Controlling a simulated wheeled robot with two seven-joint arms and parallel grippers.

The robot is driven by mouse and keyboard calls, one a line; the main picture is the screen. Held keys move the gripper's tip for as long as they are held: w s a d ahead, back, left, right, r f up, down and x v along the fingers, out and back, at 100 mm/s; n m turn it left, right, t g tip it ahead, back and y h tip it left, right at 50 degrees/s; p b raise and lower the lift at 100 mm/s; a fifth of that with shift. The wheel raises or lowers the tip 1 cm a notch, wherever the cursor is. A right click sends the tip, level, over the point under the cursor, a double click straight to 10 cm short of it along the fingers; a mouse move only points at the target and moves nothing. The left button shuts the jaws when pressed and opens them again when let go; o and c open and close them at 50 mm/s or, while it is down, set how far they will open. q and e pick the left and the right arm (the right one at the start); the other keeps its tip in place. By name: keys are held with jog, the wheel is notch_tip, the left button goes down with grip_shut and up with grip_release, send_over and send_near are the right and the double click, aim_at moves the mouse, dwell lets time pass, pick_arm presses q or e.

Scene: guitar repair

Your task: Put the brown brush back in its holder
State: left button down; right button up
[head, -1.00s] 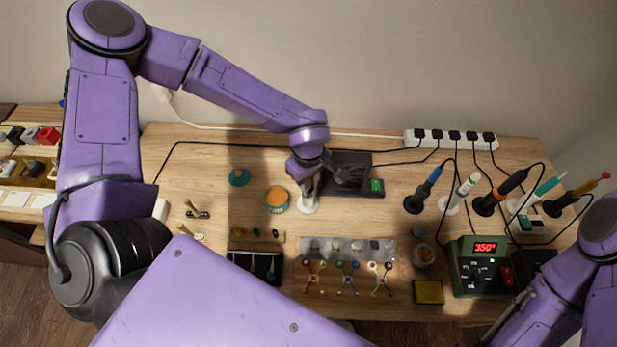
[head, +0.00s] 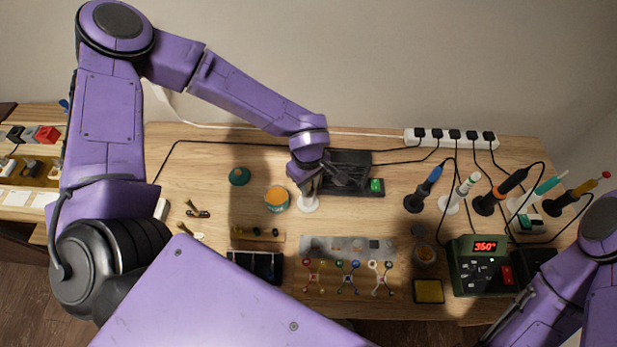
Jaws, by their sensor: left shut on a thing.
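My left gripper (head: 308,188) is pointed down at the middle of the bench, right over a small white round holder (head: 309,205). It is shut on a slim thing that I take to be the brown brush. The fingers and wrist hide most of it, so its colour and full shape cannot be told. The gripper is very close above the holder. I cannot tell whether the brush's end is inside the holder or just above it. My right arm shows at the lower right, but its gripper is not in view.
A black device (head: 350,168) stands just behind and right of my left gripper. An orange-topped tin (head: 277,198) and a green round thing (head: 239,176) are to its left. Several tools in holders stand at right, beside a soldering station (head: 484,265). A power strip (head: 450,138) lies behind.

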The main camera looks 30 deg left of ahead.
pick_arm(q)
jog(key=shift+f, duration=0.5)
jog(key=shift+c, duration=1.6)
grip_release()
jog(key=shift+r, duration=0.1)
jog(key=shift+w, duration=0.1)
notch_tip(320, 180, up, 6)
jog(key=p, duration=0.6)
jog(key=shift+r, duration=0.15)
notch_tip(320, 180, up, 2)
jog(key=shift+r+p, duration=0.15)
jog(key=shift+p, duration=0.6)
jog(key=shift+r, duration=1.2)
